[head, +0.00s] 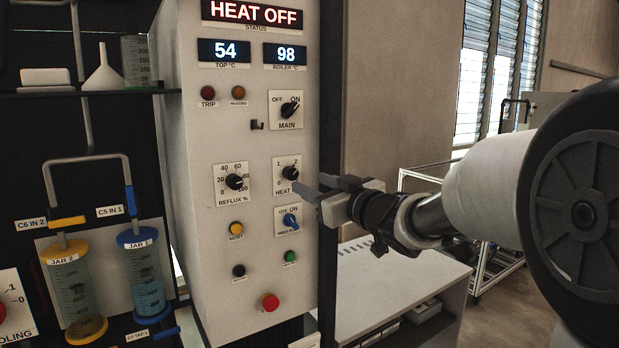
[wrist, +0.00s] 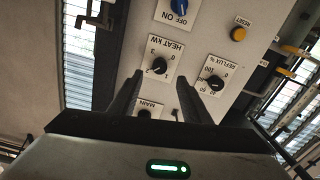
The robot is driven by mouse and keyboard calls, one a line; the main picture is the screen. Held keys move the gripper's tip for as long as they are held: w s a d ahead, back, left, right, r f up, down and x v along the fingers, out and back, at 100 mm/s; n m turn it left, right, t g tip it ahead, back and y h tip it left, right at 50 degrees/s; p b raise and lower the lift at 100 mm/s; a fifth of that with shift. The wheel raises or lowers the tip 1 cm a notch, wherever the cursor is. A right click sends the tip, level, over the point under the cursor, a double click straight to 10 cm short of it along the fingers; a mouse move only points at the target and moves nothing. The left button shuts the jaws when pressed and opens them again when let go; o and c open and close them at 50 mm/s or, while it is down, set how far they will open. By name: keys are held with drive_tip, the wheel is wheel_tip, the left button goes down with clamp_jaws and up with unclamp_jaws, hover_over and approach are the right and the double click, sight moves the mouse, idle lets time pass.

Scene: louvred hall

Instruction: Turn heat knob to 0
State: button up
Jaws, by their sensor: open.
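The heat knob (head: 290,173) is a round black knob on a white scale plate on the grey control panel. Its pointer appears to aim up and right, near the 2. The wrist view shows the same heat knob (wrist: 158,66) upside down, ahead of the fingers and apart from them. My gripper (head: 314,189) is close to the knob, below and right of it in the head view. In the wrist view my gripper (wrist: 160,78) is open and empty, with the knob lying between the finger directions. The heat scale's lower right is partly hidden in the head view.
The main knob (head: 289,111) sits above, the reflux knob (head: 235,182) left, and a blue switch (head: 291,221) below. The status display (head: 252,12) reads HEAT OFF. Jars (head: 68,285) stand at left. A white bench (head: 375,290) lies under my arm.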

sight(293, 175)
drive_tip(key=x, duration=0.7)
drive_tip(key=shift+w+a, duration=0.25)
drive_tip(key=shift+w, duration=0.1)
drive_tip(key=shift+c, duration=0.4)
drive_tip(key=c, duration=1)
drive_tip(key=shift+o, duration=0.2)
